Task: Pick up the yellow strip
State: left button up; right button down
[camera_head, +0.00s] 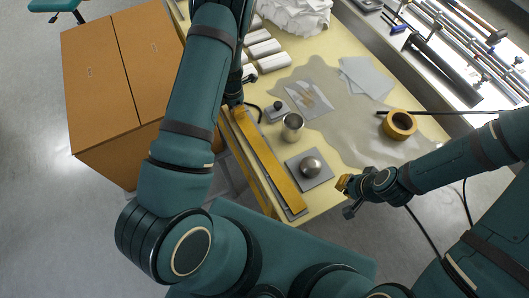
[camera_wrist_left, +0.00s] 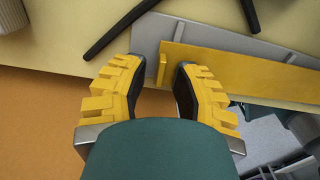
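The yellow strip (camera_head: 268,160) is long and flat and lies on a grey plate along the table's near left edge. In the left wrist view the strip (camera_wrist_left: 245,70) runs off to the right, with a small upturned tab at its left end. My left gripper (camera_wrist_left: 157,85) has its yellow fingers spread apart. The tab shows between them, nearer the right finger, which overlaps the strip in the picture; contact cannot be told. In the head view my left arm mostly hides this gripper.
A metal cup (camera_head: 292,127) and a plate with a metal dome (camera_head: 311,166) stand right of the strip. A small knobbed block (camera_head: 277,111) and a black cable are near its far end. A tape roll (camera_head: 399,125) lies farther right. An orange cabinet (camera_head: 125,75) stands left.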

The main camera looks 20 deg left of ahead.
pick_arm(q)
grip_shut()
jog(key=shift+r, duration=0.1)
